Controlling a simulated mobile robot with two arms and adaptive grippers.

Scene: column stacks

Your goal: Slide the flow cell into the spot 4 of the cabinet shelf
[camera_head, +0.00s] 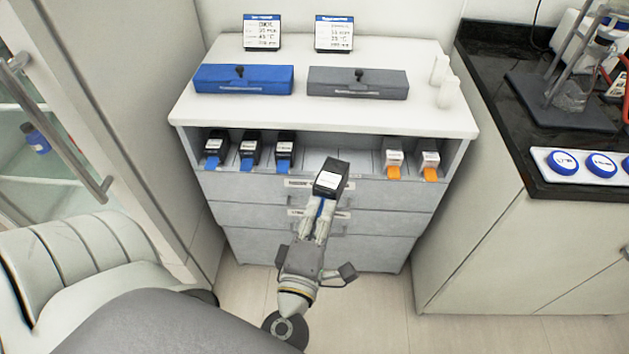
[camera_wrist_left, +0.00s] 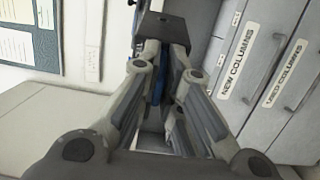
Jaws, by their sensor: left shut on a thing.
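The flow cell (camera_head: 330,178) is a black box with a white label and a blue tab. My left gripper (camera_head: 320,208) is shut on its blue tab end and holds it in front of the cabinet shelf (camera_head: 318,158). The flow cell's dark end also shows in the left wrist view (camera_wrist_left: 163,27), beyond my left gripper's fingers (camera_wrist_left: 162,58). Three black flow cells with blue tabs, including this one (camera_head: 284,148), stand in the left spots of the shelf. The held cell is in front of the empty middle part and hides some of it. My right gripper is not in view.
Two white boxes with orange tabs (camera_head: 395,162) stand in the right spots. Drawers (camera_head: 390,195) lie below the shelf. On the cabinet top are a blue case (camera_head: 215,80), a grey case (camera_head: 385,84) and small white bottles (camera_head: 447,92). A dark counter (camera_head: 520,150) stands at right.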

